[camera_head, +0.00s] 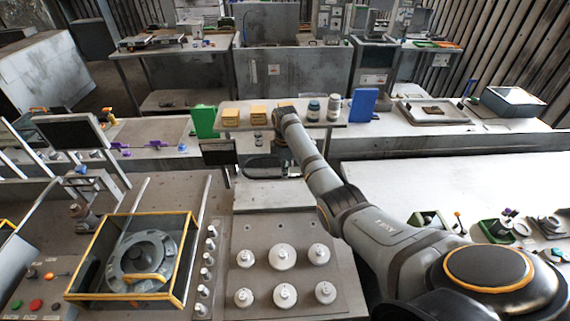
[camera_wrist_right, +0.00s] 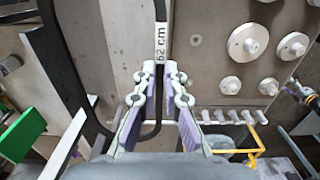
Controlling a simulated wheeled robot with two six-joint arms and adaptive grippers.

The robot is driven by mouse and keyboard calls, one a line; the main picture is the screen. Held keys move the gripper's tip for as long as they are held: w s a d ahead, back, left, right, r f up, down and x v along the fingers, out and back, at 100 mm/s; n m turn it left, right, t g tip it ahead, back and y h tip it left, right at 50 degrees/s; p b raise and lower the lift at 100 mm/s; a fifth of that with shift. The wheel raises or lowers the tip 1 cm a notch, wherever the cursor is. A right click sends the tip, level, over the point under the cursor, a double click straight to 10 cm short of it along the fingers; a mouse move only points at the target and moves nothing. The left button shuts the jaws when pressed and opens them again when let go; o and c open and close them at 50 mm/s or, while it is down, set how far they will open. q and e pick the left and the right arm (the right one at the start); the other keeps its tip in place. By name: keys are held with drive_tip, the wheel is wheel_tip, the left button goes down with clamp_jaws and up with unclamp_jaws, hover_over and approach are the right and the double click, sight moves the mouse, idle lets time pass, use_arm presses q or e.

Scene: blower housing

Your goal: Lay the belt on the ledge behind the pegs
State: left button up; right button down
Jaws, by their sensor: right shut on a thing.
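My right gripper (camera_wrist_right: 158,70) is shut on the black belt (camera_wrist_right: 160,10), seen in the right wrist view. The belt's pale label reading "62 cm" sits just beyond the fingertips, and a dark strand curves down between the fingers. Another dark strand bends along the left of that view; I cannot tell whether it is belt. In the head view my right arm reaches to the middle, and its wrist hides part of the area. White round pegs (camera_head: 283,256) stand on a grey panel (camera_head: 262,300), with a row of smaller pegs (camera_head: 207,258) beside it. I cannot identify the ledge clearly.
A yellow-framed case (camera_head: 184,262) with a round grey housing (camera_head: 141,258) stands left of the panel.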

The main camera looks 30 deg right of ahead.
drive_tip(key=f, duration=0.3)
drive_tip(key=shift+s+f, duration=0.2)
drive_tip(key=shift+f, duration=0.1)
wheel_tip(320, 180, down, 8)
drive_tip(key=b, duration=0.8)
drive_tip(key=shift+f, duration=0.1)
use_arm(q)
wheel_tip(320, 180, down, 9)
drive_tip(key=shift+w+r+b, duration=0.15)
drive_tip(key=shift+b, duration=0.2)
use_arm(e)
drive_tip(key=shift+f, duration=0.6)
use_arm(q)
drive_tip(key=shift+r, duration=0.3)
use_arm(e)
drive_tip(key=shift+r, duration=0.1)
use_arm(q)
drive_tip(key=shift+r+p, duration=0.1)
drive_tip(key=shift+p, duration=0.3)
use_arm(e)
drive_tip(key=shift+f, duration=0.35)
use_arm(q)
drive_tip(key=shift+f, duration=0.25)
use_arm(e)
drive_tip(key=shift+f, duration=0.35)
use_arm(q)
drive_tip(key=shift+f+b, duration=0.1)
drive_tip(key=shift+b, duration=0.25)
use_arm(e)
drive_tip(key=shift+f, duration=0.15)
